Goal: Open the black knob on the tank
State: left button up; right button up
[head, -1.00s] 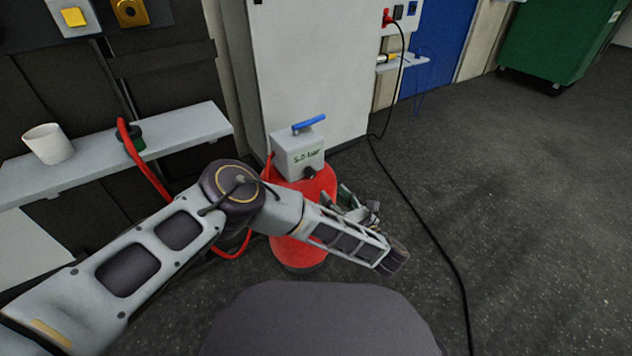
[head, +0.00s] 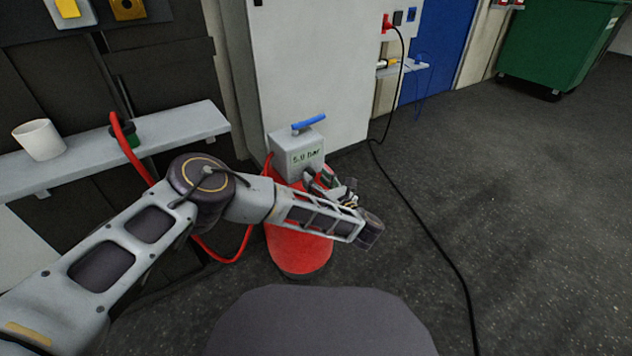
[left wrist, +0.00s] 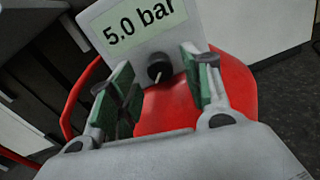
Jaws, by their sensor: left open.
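The red tank (head: 300,247) stands on the floor with a grey-white box (head: 297,150) on top. The box has a blue lever (head: 309,122) and a display reading 5.0 bar, which also shows in the left wrist view (left wrist: 142,24). The black knob (left wrist: 159,68) sits on the box's face below the display. My left gripper (left wrist: 155,82) is open, its green-padded fingers apart on either side of the knob, which shows between them. My right gripper is not in view.
A shelf (head: 185,127) at left holds a white cup (head: 40,139). A red hose (head: 132,150) runs down to the tank. A white cabinet (head: 310,60) stands behind it. A black cable (head: 425,225) crosses the floor at right, where the floor is otherwise clear.

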pick_arm(q)
jog(key=shift+w+a, duration=0.3)
jog(key=shift+w, duration=0.1)
jog(key=shift+c, duration=0.5)
jog(key=c, duration=1)
